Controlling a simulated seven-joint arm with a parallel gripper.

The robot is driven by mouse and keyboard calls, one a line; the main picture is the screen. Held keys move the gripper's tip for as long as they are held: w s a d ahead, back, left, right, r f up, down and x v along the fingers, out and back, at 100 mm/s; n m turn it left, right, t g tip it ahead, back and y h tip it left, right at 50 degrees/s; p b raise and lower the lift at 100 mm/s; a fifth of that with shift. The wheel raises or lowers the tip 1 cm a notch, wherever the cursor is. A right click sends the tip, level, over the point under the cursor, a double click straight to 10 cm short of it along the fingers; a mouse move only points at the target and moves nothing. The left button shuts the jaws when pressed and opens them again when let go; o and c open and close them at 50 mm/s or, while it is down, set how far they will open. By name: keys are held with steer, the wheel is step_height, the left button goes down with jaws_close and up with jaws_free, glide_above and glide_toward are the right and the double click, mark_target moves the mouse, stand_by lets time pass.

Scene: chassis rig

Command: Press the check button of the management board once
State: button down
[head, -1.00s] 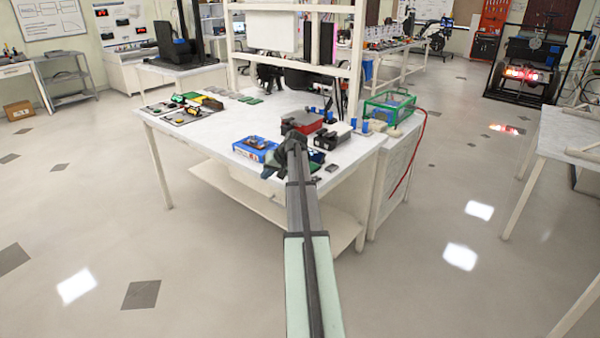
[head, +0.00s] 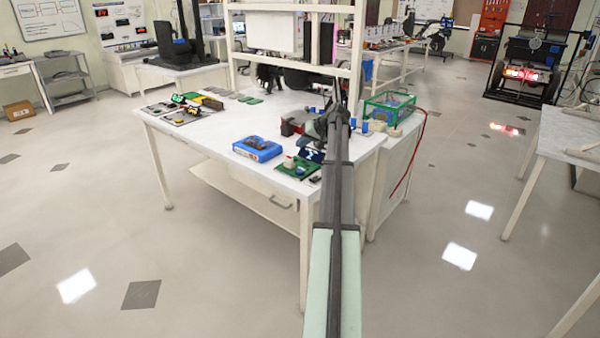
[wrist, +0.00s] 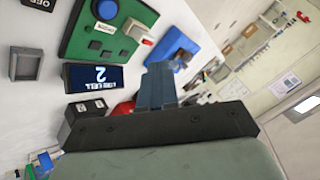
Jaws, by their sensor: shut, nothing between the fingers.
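A green board (head: 296,171) lies near the front edge of the white table; it also shows at the top left of the wrist view (wrist: 88,40). In the head view my arm hides most of the gripper.
A blue tray (head: 258,150) sits left of the board. A red box (head: 292,117) is partly behind my arm, and a green-framed box (head: 389,106) stands to the right. A dark square frame (wrist: 26,64) lies near the display.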

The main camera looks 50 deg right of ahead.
mark_target(302, 171)
steer(key=shift+f, duration=4.4)
steer(key=shift+f, duration=0.2)
steer(key=shift+f, duration=0.25)
steer(key=shift+f, duration=0.4)
steer(key=shift+r, duration=0.85)
steer(key=shift+r, duration=0.15)
steer(key=shift+r, duration=2.35)
